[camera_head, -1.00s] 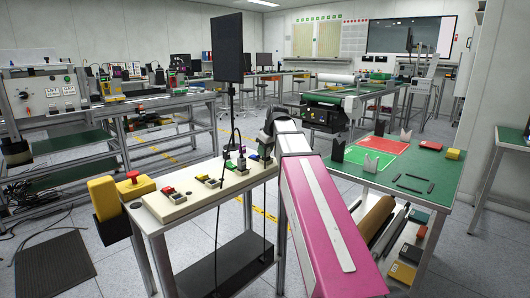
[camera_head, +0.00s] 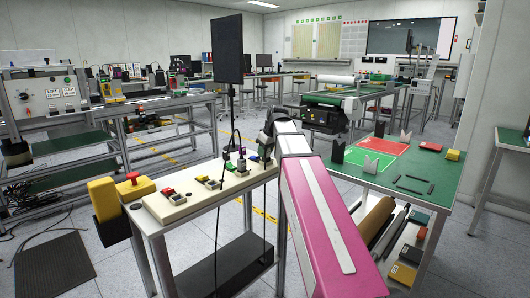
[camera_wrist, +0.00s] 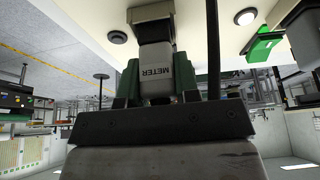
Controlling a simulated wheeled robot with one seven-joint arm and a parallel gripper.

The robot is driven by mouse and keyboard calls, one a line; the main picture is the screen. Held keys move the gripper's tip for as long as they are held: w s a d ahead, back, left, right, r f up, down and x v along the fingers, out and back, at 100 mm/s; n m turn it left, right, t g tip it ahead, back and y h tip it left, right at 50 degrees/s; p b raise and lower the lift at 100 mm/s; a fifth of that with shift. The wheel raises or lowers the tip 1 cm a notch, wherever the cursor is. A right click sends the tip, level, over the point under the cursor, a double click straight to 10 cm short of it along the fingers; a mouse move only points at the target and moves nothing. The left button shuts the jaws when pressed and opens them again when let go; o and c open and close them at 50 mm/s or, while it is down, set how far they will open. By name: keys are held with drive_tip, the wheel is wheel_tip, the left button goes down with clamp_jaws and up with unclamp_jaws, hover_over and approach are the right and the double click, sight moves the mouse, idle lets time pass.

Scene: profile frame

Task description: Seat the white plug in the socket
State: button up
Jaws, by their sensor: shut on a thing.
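In the wrist view, upside down, my gripper (camera_wrist: 170,82) has its two green-sided fingers closed on a pale grey body marked METER (camera_wrist: 156,72). This body lines up with a dark collar (camera_wrist: 151,14) and a pale part at the top edge; I cannot tell whether they touch or are joined. I cannot tell for sure that the METER body is the white plug. The socket is not clearly visible. In the head view my pink and white arm reaches toward the cream board (camera_head: 165,208), and my gripper's tips are hidden or too small to make out.
The board carries red, yellow and green buttons and dark upright plugs with cables. A yellow block (camera_head: 103,197) sits at its left end. A black monitor (camera_head: 227,48) stands behind. A green table (camera_head: 450,188) with red and green mats is right. A dark cable (camera_wrist: 213,45) hangs beside my gripper.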

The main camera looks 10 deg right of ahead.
drive_tip(key=shift+f, duration=0.3)
idle(0.5)
drive_tip(key=o, duration=1)
drive_tip(key=shift+r, duration=0.1)
drive_tip(key=v, duration=1)
drive_tip(key=shift+s+r, duration=0.1)
drive_tip(key=shift+r, duration=0.25)
